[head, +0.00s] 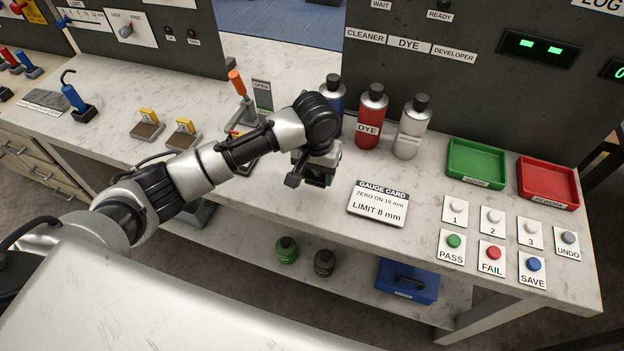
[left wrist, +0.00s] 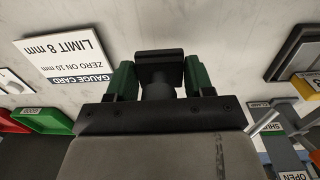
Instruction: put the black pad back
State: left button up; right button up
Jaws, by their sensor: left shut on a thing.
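My left gripper (head: 317,178) is over the bench between the gauge card and the orange-handled tool, pointing down. In the left wrist view, its green-sided fingers (left wrist: 158,80) are shut on the black pad (left wrist: 160,62), a dark block with a round neck. The bench top shows beyond the pad; I cannot tell whether the two touch. In the head view the pad is mostly hidden by the gripper. My right gripper is not in view.
The gauge card (head: 378,203) lies right of the gripper. The red DYE bottle (head: 371,117) and a white bottle (head: 411,128) stand behind. The orange-handled tool (head: 238,84) stands left. A green tray (head: 476,163) and buttons are at right. Bench front edge is close.

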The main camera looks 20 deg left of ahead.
aim_at(312, 190)
pick_arm(q)
jog(key=shift+w+a+f, duration=0.2)
jog(key=shift+a+f, duration=0.2)
jog(key=shift+a, duration=0.25)
jog(key=shift+f, duration=2)
jog(key=shift+f+p, duration=0.1)
jog(key=shift+p, duration=0.2)
jog(key=o, duration=0.9)
jog(key=r, duration=1.2)
jog(key=shift+a+r+b, duration=0.1)
jog(key=shift+a+b, duration=0.1)
jog(key=shift+b, duration=0.1)
